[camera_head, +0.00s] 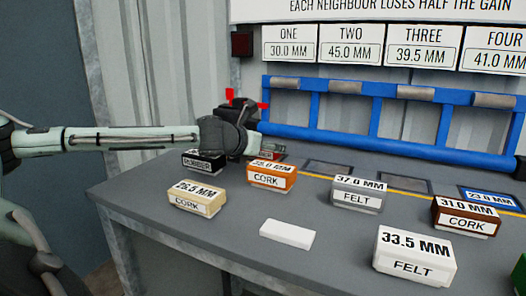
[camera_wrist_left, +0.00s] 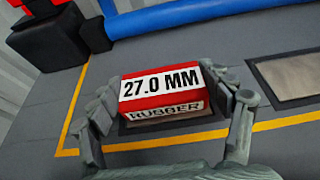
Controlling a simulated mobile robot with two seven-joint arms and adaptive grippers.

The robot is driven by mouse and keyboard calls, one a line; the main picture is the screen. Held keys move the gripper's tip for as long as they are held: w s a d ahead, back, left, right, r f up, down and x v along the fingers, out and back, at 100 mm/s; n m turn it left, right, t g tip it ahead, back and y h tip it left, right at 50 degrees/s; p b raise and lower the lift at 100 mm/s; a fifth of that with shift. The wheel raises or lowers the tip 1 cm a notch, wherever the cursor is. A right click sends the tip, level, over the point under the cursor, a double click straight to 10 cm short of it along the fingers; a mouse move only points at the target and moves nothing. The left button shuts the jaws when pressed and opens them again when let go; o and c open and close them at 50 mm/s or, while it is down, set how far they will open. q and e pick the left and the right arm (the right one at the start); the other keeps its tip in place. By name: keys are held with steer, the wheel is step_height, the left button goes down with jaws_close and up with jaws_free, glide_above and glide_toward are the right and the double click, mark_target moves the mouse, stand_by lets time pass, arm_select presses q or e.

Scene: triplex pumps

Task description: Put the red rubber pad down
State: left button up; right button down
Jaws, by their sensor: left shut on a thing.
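The red rubber pad (camera_wrist_left: 165,92), labelled 27.0 MM, sits between the fingers of my left gripper (camera_wrist_left: 168,112) in the left wrist view. The fingers are shut on its two ends. It looks level, and a dark plate edge shows just below it. I cannot tell whether the pad touches the surface. In the head view my left gripper (camera_head: 262,146) is at the back left of the grey table (camera_head: 240,225), behind the orange cork pad (camera_head: 271,176). The red pad is mostly hidden there. My right gripper is not in view.
A black rubber pad (camera_head: 204,162) stands close to the gripper's left. Several labelled pads and a blank white block (camera_head: 287,234) stand in front. Dark rectangles (camera_head: 328,167) lie empty to the right, before a blue rail frame (camera_head: 365,143). A red-and-black fixture (camera_wrist_left: 45,35) stands behind.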

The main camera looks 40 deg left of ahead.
arm_select(q)
steer(key=shift+f, duration=0.1)
steer(key=o, duration=1.3)
steer(key=shift+c, duration=0.2)
steer(key=v, duration=1.2)
steer(key=shift+s, duration=0.1)
